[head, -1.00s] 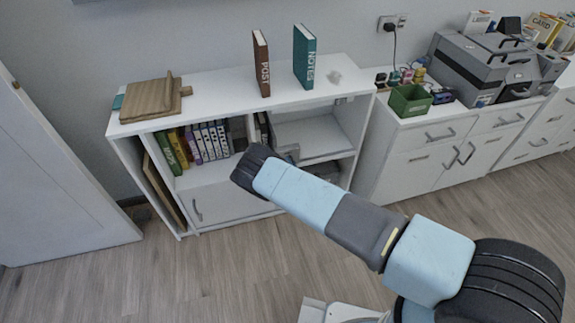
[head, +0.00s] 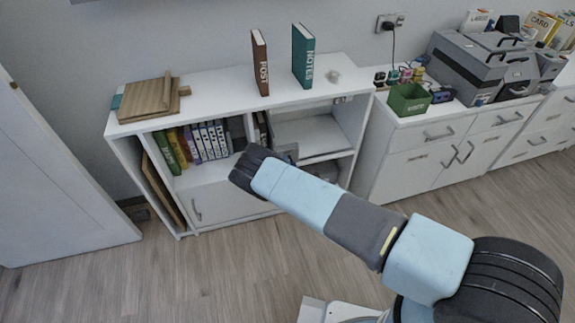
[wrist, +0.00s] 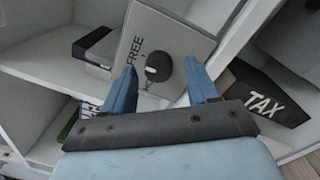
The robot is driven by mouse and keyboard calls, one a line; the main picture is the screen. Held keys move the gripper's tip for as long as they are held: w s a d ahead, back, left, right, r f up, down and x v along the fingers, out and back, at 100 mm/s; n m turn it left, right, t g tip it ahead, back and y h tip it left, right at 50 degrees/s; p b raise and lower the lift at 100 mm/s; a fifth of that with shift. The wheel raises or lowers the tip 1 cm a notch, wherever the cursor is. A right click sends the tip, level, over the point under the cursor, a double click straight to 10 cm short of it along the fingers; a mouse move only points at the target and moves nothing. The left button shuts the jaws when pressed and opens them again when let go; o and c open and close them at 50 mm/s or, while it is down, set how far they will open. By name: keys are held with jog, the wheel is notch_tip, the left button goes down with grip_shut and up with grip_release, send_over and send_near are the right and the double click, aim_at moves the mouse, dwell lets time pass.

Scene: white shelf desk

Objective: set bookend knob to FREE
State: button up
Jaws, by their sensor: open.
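The bookend is a light grey plate (wrist: 178,34) in the wrist view, printed with the word FREE at its left side. A round dark knob (wrist: 158,66) sits on the plate, with a second label below it that I cannot read fully. My gripper (wrist: 164,88) is open, with one blue finger on each side of the knob. I cannot tell whether the fingers touch it.
A dark TAX item (wrist: 262,98) lies right of my gripper, past a white shelf divider. Books (head: 205,140) stand left in the upper compartment. POST (head: 260,62) and NOTES (head: 303,55) books stand on the shelf top. Open floor lies in front.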

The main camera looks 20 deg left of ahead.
jog(key=v, duration=1.3)
jog(key=shift+s, duration=0.2)
jog(key=shift+d, duration=0.1)
